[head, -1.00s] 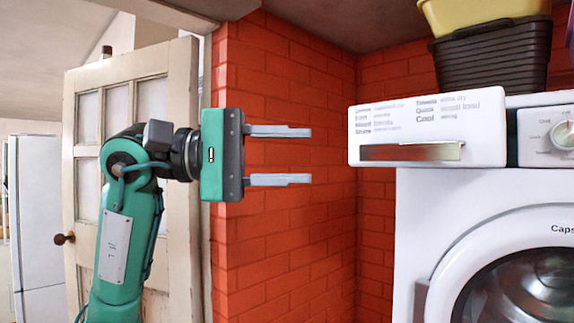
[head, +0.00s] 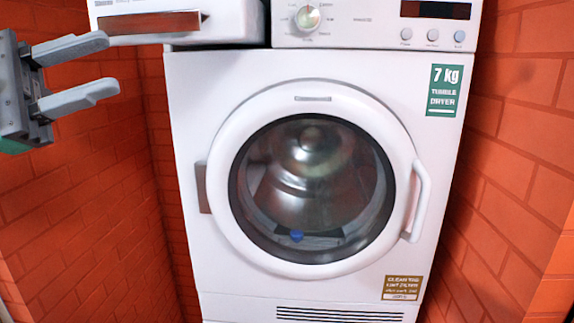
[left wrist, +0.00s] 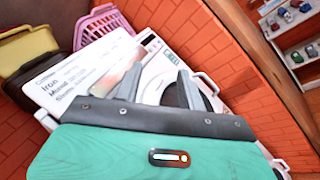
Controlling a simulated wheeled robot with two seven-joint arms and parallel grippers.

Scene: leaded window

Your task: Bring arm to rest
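My left gripper (head: 109,64) shows at the left edge of the head view. Its two grey fingers point right, spread apart and empty, in front of the brick wall and left of the dryer. The left wrist view also shows the gripper (left wrist: 160,84) with its fingers apart and nothing held between them. Most of my left arm is outside the head view. My right arm and gripper are not in view.
A white tumble dryer (head: 186,118) has its round door (head: 224,150) closed. Its upper-left drawer (head: 228,22) juts out near my left gripper. Red brick walls (head: 520,130) flank the dryer. Baskets (left wrist: 98,24) and a shelf of small items (left wrist: 300,35) show in the left wrist view.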

